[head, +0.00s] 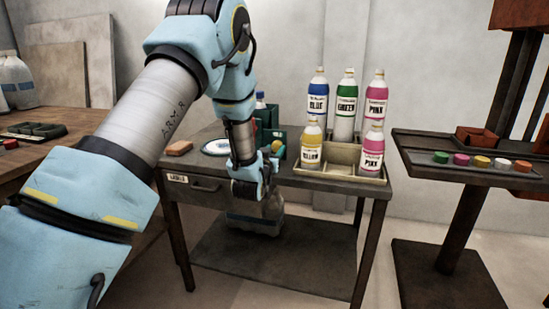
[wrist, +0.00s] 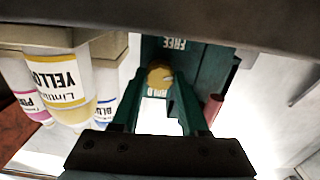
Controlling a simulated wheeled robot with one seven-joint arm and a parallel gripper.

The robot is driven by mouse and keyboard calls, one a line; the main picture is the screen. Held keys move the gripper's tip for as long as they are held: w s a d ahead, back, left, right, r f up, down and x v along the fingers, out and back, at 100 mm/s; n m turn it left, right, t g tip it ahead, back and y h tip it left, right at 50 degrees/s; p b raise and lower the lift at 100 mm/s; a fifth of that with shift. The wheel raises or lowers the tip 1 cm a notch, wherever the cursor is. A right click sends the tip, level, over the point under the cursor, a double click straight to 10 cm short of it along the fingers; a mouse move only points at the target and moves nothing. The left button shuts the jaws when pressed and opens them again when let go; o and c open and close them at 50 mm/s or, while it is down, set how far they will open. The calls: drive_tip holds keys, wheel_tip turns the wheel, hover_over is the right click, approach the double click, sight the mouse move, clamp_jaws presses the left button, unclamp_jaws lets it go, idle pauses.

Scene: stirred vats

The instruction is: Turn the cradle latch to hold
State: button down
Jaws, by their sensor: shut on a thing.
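FREE and HOLD labels, upside down in the wrist view, lie on opposite sides of the knob. The HOLD label is partly hidden. My gripper (wrist: 158,84) has its two green fingers shut on the knob, one on each side. Which label the knob points to, I cannot tell.
A pale tray (head: 327,172) with several labelled bottles stands close right of the cradle. A white dish (head: 216,147) and an orange-brown block (head: 178,148) lie to the left. A stand (head: 455,155) with coloured caps is at right.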

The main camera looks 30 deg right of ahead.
drive_tip(key=m+b, duration=0.3)
drive_tip(key=m, duration=0.2)
drive_tip(key=shift+f+m, duration=0.15)
drive_tip(key=shift+m, duration=0.15)
drive_tip(key=m+b, duration=0.2)
drive_tip(key=m, duration=0.3)
drive_tip(key=shift+b, duration=0.4)
drive_tip(key=m+b, duration=0.1)
drive_tip(key=m, duration=0.4)
drive_tip(key=shift+m, duration=0.4)
drive_tip(key=m, duration=0.4)
drive_tip(key=shift+m+b, duration=0.3)
drive_tip(key=shift+m, duration=0.1)
drive_tip(key=shift+c, duration=2.2)
unclamp_jaws()
drive_tip(key=shift+r, duration=0.2)
